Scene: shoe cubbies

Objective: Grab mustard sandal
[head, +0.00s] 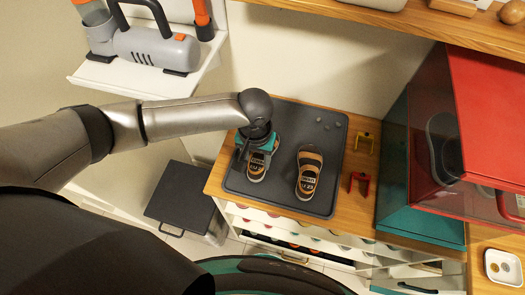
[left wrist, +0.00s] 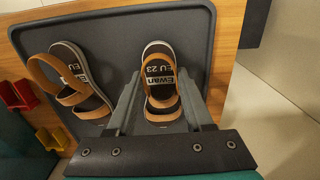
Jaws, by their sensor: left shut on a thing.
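Two mustard sandals with dark insoles and white labels are over a dark grey tray (head: 285,195) on a wooden top. My left gripper (head: 259,148) comes down from above on the left-hand sandal (head: 256,167). In the left wrist view, the fingers (left wrist: 161,92) lie on either side of that sandal (left wrist: 160,54) and are shut on it; its label reads "Ewan EU 23". I cannot tell whether it is clear of the tray. The other sandal (head: 309,172) lies on the tray to the right, untouched; it also shows in the left wrist view (left wrist: 70,75). My right gripper is not in view.
A yellow holder (head: 364,142) and a red holder (head: 358,181) stand right of the tray. A red cabinet (head: 490,100) and a teal one (head: 425,222) bound the right side. A shelf with a grey vacuum (head: 155,48) is upper left. A black box (head: 180,198) stands below left.

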